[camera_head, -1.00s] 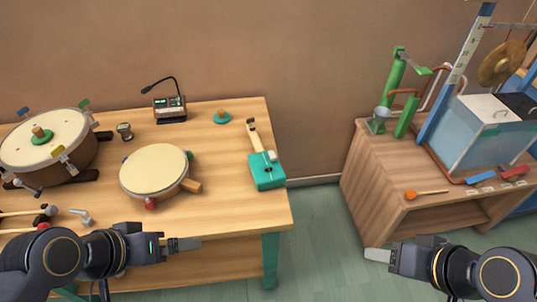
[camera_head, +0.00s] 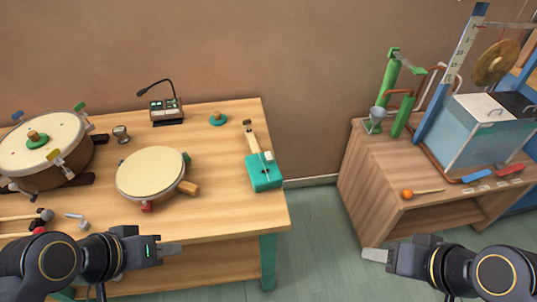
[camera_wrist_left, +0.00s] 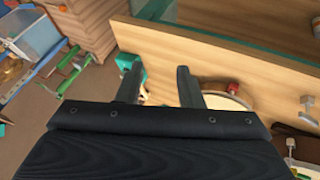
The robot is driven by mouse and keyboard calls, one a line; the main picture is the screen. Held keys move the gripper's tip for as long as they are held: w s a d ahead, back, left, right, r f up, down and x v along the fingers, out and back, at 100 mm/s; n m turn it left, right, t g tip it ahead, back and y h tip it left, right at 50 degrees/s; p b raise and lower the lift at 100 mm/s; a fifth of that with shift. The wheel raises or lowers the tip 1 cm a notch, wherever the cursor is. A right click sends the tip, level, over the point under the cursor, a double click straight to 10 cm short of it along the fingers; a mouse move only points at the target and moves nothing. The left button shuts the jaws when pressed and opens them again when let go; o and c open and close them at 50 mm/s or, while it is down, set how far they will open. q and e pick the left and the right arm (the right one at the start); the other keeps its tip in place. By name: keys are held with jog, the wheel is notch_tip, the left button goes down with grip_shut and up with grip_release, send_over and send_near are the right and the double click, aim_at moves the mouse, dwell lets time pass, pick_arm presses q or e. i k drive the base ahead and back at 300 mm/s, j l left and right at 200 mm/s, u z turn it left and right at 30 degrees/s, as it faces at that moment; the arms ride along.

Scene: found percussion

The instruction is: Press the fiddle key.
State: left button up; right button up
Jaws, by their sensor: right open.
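The fiddle (camera_head: 264,172) is a small teal box with a pale wooden neck that runs back to a dark end. It lies at the right end of the wooden table. A small light piece, perhaps the key, sits where the neck meets the box. My left gripper (camera_head: 172,249) is at the table's front edge, left of and nearer than the fiddle. In the left wrist view, its fingers (camera_wrist_left: 158,85) are apart with nothing between them. A teal shape beside one finger there seems to be the fiddle (camera_wrist_left: 124,60).
A hand drum (camera_head: 150,173) with a wooden handle lies left of the fiddle. A large drum (camera_head: 40,147), a microphone unit (camera_head: 167,109) and mallets share the table (camera_head: 222,150). A cabinet (camera_head: 365,160) with a water tank (camera_head: 485,135) stands right. The gap between is clear.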

aim_at(267, 156)
jog(key=i+l, duration=0.1)
jog(key=l, duration=0.35)
jog(key=i+l, duration=0.1)
jog(key=l, duration=0.35)
jog(key=i+l+z, duration=0.1)
jog(key=l, duration=0.4)
